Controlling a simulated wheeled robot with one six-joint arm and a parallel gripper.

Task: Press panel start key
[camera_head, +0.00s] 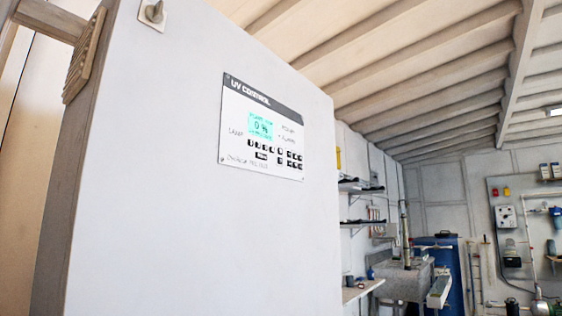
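The UV control panel (264,126) is a white plate with a dark title strip, set on the front of a large pale cabinet (190,220). Its lit cyan display (261,127) reads 0 %, with smaller text too fine to read. Below and to the right of the display are several small black keys (275,151). The key labels are too small to read, so I cannot tell which one is the start key. My gripper does not show in this view.
A rotary switch (154,12) sits at the cabinet's top left, and a louvred vent (84,56) is on its side. Beyond the cabinet's right edge are shelves (362,186), a grey basin (402,279), a blue tank (446,270) and wall-mounted equipment (507,222). Nothing blocks the panel.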

